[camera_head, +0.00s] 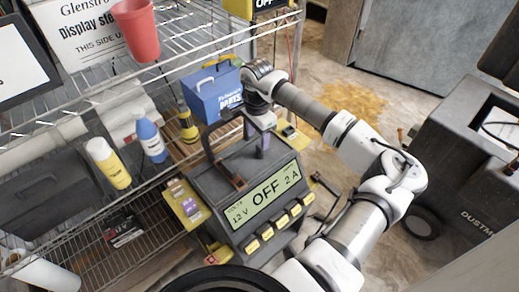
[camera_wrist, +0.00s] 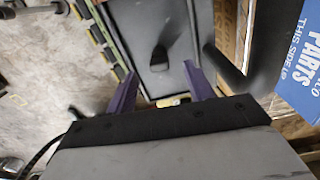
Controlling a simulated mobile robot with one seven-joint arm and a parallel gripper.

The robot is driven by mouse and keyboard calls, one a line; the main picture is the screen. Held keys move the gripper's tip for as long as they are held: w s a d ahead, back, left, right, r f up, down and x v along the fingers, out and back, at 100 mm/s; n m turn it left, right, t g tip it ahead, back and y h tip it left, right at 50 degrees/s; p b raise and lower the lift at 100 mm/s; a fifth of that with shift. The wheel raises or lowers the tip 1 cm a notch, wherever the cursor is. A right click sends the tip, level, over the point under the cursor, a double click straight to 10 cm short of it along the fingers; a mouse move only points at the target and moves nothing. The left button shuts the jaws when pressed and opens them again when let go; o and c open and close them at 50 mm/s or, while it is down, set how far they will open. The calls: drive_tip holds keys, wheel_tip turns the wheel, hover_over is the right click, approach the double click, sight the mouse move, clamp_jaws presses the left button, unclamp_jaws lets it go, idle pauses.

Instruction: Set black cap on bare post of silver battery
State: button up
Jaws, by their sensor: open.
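My gripper (camera_head: 262,145) is over the top of the grey charger (camera_head: 228,182), which has a lit display reading OFF, 12 V and 2 A. In the wrist view my gripper (camera_wrist: 159,72) has its two purple fingers spread apart with nothing held between them. The charger's dark top and handle lie beyond the fingertips. I cannot make out a silver battery, its bare post or the black cap in either view. A dark box (camera_head: 122,228), possibly a battery, sits on the lower wire shelf.
A blue parts box (camera_head: 214,95) stands behind the charger and also shows in the wrist view (camera_wrist: 301,62). A red cup (camera_head: 137,30), yellow bottle (camera_head: 108,163) and blue bottle (camera_head: 151,139) are on the wire rack. A dark machine (camera_head: 455,150) stands at right.

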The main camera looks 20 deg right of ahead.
sight(260, 151)
drive_tip(key=shift+d+f+p, duration=0.2)
drive_tip(key=shift+f+p, duration=0.1)
drive_tip(key=shift+f, duration=1.25)
drive_tip(key=shift+d+f+p, duration=0.15)
drive_tip(key=shift+f+p, duration=0.15)
drive_tip(key=shift+f, duration=1.2)
drive_tip(key=shift+c, duration=0.3)
drive_tip(key=c, duration=1)
